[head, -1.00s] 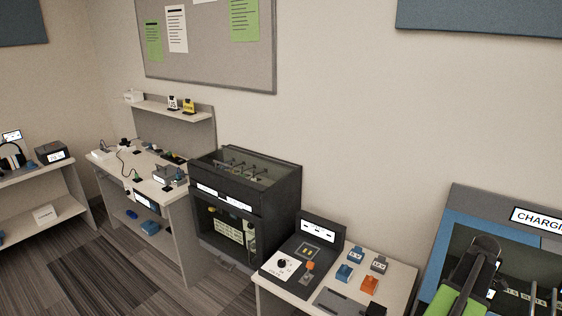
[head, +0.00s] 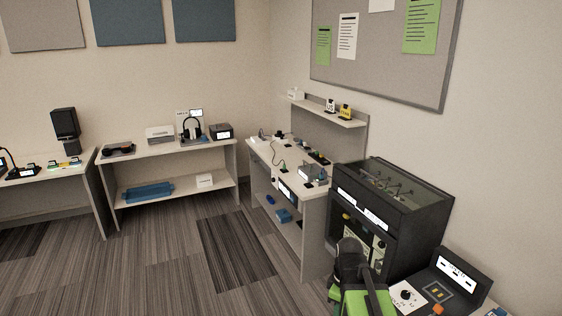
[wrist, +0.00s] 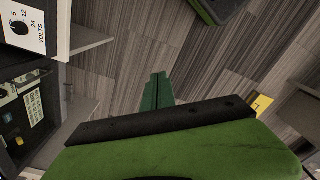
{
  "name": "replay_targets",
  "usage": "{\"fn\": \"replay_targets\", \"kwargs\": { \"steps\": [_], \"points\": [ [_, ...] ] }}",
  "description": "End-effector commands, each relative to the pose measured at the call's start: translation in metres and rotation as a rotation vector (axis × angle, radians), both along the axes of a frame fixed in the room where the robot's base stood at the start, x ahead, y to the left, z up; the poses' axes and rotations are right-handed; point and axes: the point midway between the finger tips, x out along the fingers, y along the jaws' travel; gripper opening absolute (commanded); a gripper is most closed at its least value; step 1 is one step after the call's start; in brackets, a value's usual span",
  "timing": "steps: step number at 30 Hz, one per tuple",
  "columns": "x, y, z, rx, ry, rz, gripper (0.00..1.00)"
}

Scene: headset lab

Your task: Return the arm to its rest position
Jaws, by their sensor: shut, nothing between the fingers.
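My gripper (wrist: 157,92) shows in the wrist view as two green fingers pressed together, with nothing between them. It points down over bare striped floor and touches nothing that I can see. My arm (head: 350,262), with dark and green links, shows at the bottom of the head view, right of centre. It stands in front of the black glass-topped cabinet (head: 400,205) and hides part of its front. I cannot make out the fingertips in the head view.
A panel with a dial marked VOLTS (wrist: 25,28) is at the upper left of the wrist view. A control console (head: 445,280) stands right of the cabinet. A workbench (head: 315,232) and a shelf table (head: 170,152) stand farther off. The carpet (head: 170,265) at left is clear.

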Motion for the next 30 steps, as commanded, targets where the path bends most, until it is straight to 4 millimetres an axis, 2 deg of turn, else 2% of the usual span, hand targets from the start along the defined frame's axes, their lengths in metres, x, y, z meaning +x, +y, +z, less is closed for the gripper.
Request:
{"fn": "replay_targets", "kwargs": {
  "steps": [1, 4, 9, 15, 18, 30],
  "points": [
    [-0.008, 0.024, 0.0, -0.004, 0.001, -0.057, 0.0],
    [-0.017, 0.043, 0.0, -0.012, 0.004, -0.236, 0.0],
    [-0.028, 0.039, 0.0, -0.023, 0.005, -0.603, 0.0],
    [-0.027, 0.037, 0.0, -0.026, 0.006, -0.915, 0.0],
    [-0.027, 0.036, 0.0, -0.026, 0.006, -0.965, 0.0],
    [-0.027, 0.036, 0.0, -0.025, 0.007, -0.968, 0.0]
  ]
}}
